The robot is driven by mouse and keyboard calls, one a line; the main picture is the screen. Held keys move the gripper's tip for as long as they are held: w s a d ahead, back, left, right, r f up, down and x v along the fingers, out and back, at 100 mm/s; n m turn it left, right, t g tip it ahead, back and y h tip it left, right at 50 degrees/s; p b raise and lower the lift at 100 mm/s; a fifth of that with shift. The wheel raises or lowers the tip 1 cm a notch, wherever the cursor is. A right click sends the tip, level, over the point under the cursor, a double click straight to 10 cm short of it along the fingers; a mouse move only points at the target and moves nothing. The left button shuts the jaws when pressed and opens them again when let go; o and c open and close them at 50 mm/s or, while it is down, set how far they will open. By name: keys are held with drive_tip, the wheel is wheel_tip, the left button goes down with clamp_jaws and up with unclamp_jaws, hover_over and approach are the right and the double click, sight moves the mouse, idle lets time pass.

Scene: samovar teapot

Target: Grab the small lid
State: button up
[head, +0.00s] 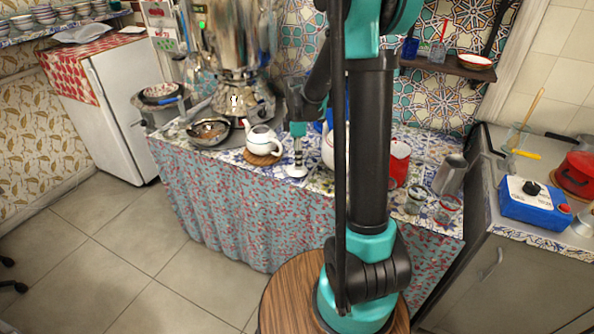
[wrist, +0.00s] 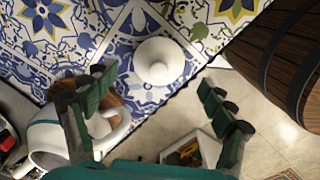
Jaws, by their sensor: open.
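The small white lid (wrist: 158,61) lies on the blue-and-white patterned tablecloth, close to the table edge. It also shows in the head view (head: 296,171), just right of the white teapot (head: 262,140) on its round wooden coaster. My gripper (wrist: 156,84) is open and empty, with its two green fingers spread to either side in the wrist view and the lid beyond them, between their lines. In the head view my gripper (head: 298,150) is above the lid; whether it touches is unclear. The teapot shows partly at lower left in the wrist view (wrist: 48,143).
A second white pot (head: 328,151) stands right of the lid, mostly hidden by my arm. A red can (head: 399,160) and glasses stand farther right. The samovar (head: 238,90) and a metal pan (head: 208,131) are at the left.

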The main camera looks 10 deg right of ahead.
wheel_tip(320, 180, down, 5)
drive_tip(key=shift+a+r, duration=0.1)
drive_tip(key=shift+a, duration=0.05)
drive_tip(key=c, duration=1.1)
drive_tip(key=shift+o, duration=0.2)
